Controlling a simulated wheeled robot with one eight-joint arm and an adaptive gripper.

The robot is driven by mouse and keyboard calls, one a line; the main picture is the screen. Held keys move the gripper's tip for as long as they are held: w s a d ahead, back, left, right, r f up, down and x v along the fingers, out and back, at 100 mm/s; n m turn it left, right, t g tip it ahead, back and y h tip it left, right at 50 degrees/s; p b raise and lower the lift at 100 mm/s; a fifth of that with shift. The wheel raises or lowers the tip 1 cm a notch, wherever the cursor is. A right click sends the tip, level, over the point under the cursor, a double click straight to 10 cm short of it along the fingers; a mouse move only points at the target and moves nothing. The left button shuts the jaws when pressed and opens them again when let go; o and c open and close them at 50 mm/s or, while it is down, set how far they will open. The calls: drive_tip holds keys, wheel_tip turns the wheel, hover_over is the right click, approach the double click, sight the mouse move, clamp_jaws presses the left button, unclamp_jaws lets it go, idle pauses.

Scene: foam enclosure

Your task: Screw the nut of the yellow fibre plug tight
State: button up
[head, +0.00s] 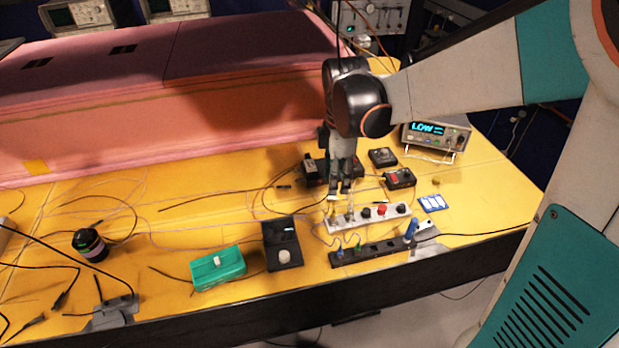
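My gripper (340,192) points down over the left end of a pale strip of sockets (395,211). Its fingertips are close together and small in the view, so I cannot tell whether they are open or shut, or touching anything. The strip carries a red plug or cap (381,208) and dark ones along its top. I cannot clearly make out the yellow fibre plug or its nut; the area under the fingertips is partly hidden and blends with the yellow table.
A black strip (370,250) with blue and green plugs lies in front. Small dark boxes (399,179) and a meter reading LOW (437,135) are to the right. Loose cables cross the yellow table (480,215).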

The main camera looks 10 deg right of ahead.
sight(334, 212)
wheel_tip(334, 212, down, 12)
drive_tip(key=b, duration=0.3)
drive_tip(key=shift+f, duration=0.25)
clamp_jaws()
